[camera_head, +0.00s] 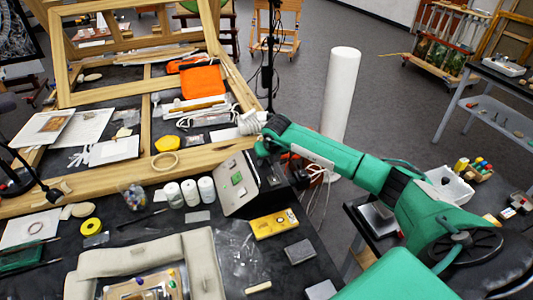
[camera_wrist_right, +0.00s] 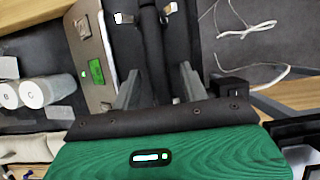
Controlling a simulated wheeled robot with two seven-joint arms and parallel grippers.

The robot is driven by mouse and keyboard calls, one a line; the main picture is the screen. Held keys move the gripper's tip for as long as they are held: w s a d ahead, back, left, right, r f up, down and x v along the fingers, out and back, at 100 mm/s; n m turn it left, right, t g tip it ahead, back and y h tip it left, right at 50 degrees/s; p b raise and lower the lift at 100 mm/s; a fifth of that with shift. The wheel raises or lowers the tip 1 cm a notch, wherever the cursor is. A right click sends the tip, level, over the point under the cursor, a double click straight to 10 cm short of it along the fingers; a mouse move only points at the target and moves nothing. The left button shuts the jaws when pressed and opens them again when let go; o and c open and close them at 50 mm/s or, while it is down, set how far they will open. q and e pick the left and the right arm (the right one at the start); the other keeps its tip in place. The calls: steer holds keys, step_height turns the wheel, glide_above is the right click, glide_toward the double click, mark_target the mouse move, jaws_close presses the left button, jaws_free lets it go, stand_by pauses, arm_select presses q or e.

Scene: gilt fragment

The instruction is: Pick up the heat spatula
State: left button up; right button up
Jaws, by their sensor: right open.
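A grey control box with a small green display (camera_head: 238,180) stands tilted on the dark table, and it also shows at the left of the right wrist view (camera_wrist_right: 95,70). A dark rod-like handle (camera_wrist_right: 153,45), which may be the heat spatula, runs beside the box between the fingers of my right gripper (camera_wrist_right: 160,85). The gripper is open, with one grey finger on each side of the handle; I cannot tell whether either touches it. In the head view the fingers and handle are hidden or too dark to make out. My left gripper is not in view.
White jars (camera_head: 190,192) stand left of the box. A yellow case (camera_head: 274,223) and a grey block (camera_head: 299,252) lie in front. A wooden frame (camera_head: 110,180) runs behind. White cables (camera_wrist_right: 245,35) hang at the right. A white column (camera_head: 341,95) stands beyond my arm.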

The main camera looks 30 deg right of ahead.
steer(key=shift+w+f, duration=0.15)
steer(key=shift+f, duration=0.25)
jaws_close()
steer(key=shift+r, duration=0.1)
